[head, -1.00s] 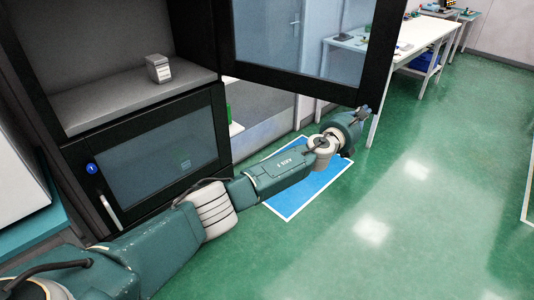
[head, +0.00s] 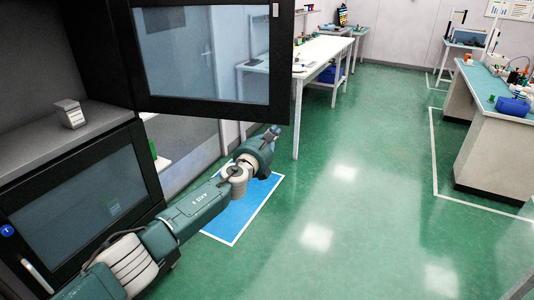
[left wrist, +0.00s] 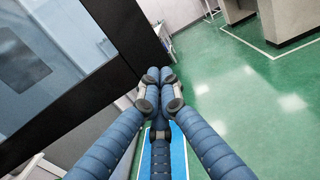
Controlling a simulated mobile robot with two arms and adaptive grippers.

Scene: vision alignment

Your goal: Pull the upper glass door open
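The upper glass door (head: 205,52) stands swung out from the black cabinet, with a dark frame around its pane. A small pale piece, perhaps its handle, shows high on its right frame edge. My left gripper (head: 273,132) is near the door's lower right corner. In the left wrist view the blue fingers of my left gripper (left wrist: 160,74) meet at their tips with nothing seen between them. The door's dark frame (left wrist: 138,38) lies just left of the fingertips there; I cannot tell whether they touch it. My right gripper is in neither view.
The open upper compartment holds a small grey box (head: 70,113) on its shelf. The lower glass door (head: 80,205) is closed, with a white handle. A white table (head: 322,48) stands behind the door, and a workbench (head: 490,125) at right. The green floor between is clear.

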